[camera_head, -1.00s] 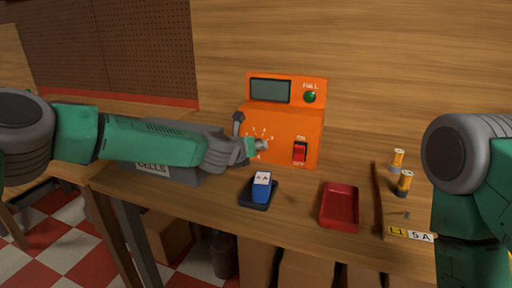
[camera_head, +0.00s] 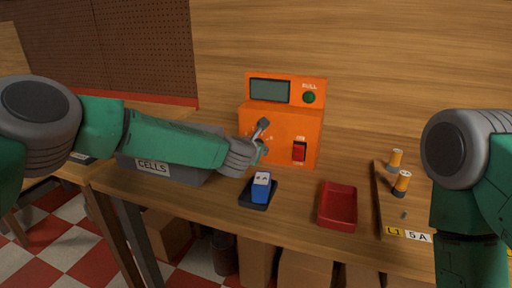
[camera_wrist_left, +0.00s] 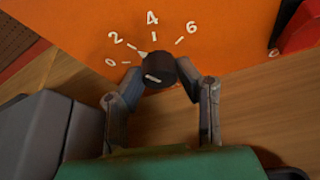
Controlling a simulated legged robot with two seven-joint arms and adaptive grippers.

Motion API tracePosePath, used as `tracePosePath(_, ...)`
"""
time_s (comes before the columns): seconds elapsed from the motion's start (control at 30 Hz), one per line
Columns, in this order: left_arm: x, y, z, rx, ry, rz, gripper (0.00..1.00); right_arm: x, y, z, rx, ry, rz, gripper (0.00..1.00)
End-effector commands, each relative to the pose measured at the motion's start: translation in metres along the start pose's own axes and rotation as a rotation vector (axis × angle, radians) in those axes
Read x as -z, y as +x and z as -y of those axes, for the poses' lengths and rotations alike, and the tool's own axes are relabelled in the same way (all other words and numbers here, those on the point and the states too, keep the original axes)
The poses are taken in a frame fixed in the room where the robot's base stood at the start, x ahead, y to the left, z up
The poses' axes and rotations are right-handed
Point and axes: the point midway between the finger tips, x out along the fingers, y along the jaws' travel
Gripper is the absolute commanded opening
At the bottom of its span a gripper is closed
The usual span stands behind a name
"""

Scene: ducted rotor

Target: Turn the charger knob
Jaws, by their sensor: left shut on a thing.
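The orange charger (camera_head: 281,125) stands at the back of the bench, with a grey screen and a green FULL lamp (camera_head: 309,98). Its dark round knob (camera_wrist_left: 160,70) sits below a white 0, 2, 4, 6 scale in the left wrist view. A pale pointer mark at the knob's edge lies near the 2, on the side towards the 4. My left gripper (camera_head: 263,141) is shut on the knob, its fingers (camera_wrist_left: 157,82) on either side. It mostly hides the knob in the head view. My right arm shows at the right, its gripper out of view.
A red switch (camera_head: 299,151) is right of the knob. A grey CELLS box (camera_head: 186,173) lies under my left forearm. In front are a blue battery (camera_head: 261,186) on a black tray (camera_head: 253,205) and a red tray (camera_head: 338,207). Two orange-topped cells (camera_head: 401,183) stand at the right.

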Motion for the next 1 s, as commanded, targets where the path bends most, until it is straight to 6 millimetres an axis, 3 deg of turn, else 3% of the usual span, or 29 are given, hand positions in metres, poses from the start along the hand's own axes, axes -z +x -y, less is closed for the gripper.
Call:
tracePosePath(0.53, 0.0011, -0.0002, 0.0022, -0.006, 0.027, -0.001, 0.01, 0.0, 0.0001, 0.0, 0.0, 0.0, 0.0, 0.4)
tracePosePath(0.57, 0.001, -0.0002, 0.0023, -0.006, 0.027, -0.001, 0.4, 0.0, 0.0001, 0.0, 0.0, 0.0, 0.0, 0.4)
tracePosePath(0.6, 0.001, -0.0002, 0.0023, -0.006, 0.027, -0.001, 0.49, 0.0, 0.0001, 0.0, 0.0, 0.0, 0.0, 0.4)
tracePosePath(1.0, 0.0, -0.0039, 0.0004, -0.01, 0.025, 0.0, 0.49, -0.0027, -0.0009, 0.0001, 0.0, 0.0, -0.003, 0.4)
